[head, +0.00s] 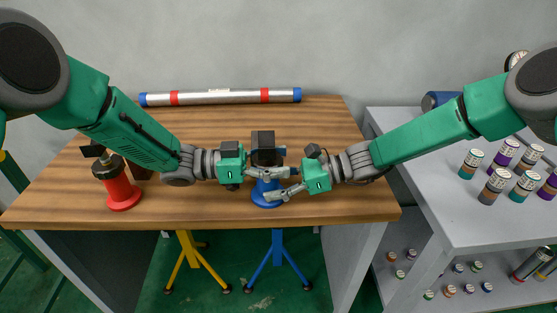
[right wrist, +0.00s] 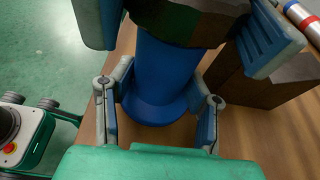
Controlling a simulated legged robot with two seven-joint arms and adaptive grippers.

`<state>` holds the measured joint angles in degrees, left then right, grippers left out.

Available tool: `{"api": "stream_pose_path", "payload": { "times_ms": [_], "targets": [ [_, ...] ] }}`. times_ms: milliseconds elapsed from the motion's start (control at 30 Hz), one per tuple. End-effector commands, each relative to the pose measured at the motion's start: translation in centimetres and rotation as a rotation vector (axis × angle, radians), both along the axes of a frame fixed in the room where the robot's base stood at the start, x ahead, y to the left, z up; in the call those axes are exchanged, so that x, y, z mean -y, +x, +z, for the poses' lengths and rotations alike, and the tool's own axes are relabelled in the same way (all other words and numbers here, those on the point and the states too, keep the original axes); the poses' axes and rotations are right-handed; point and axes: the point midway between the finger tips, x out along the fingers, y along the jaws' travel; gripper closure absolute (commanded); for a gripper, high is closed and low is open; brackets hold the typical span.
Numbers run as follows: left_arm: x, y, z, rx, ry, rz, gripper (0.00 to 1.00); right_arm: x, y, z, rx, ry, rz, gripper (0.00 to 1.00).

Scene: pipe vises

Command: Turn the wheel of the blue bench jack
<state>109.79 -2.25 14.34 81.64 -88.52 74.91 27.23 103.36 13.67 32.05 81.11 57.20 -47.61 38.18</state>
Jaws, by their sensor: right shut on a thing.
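The blue bench jack (head: 266,196) stands upright on the wooden table near the front edge, its upper part mostly hidden by my grippers. In the right wrist view its blue column and round base (right wrist: 160,75) are in the middle. Its dark faceted wheel (right wrist: 185,20) is above, between the finger pads. My left gripper (head: 288,172) comes from the left and reaches across the jack just above the right one.
A silver pipe (head: 220,97) with red bands and blue ends lies along the back of the table. A red jack (head: 121,190) stands at the left. A dark block (head: 263,139) is close behind my grippers. Grey shelves (head: 430,205) with several small cylinders are at the right.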

Motion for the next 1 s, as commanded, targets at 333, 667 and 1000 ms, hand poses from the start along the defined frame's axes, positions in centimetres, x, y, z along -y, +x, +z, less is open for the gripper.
{"api": "stream_pose_path", "payload": {
  "times_ms": [333,667,1000],
  "targets": [
    [-0.30,0.13,-0.05,0.000,0.004,0.005,0.79,0.18,0.04,-0.03,0.000,-0.001,-0.002,0.73],
    [-0.45,0.26,-0.06,0.001,0.004,0.026,0.80,0.29,0.11,-0.09,0.000,-0.003,-0.004,0.73],
    [-0.56,0.70,-0.05,-0.001,0.003,0.211,0.80,0.32,0.12,-0.17,-0.001,-0.005,-0.004,0.73]
  ]
}}
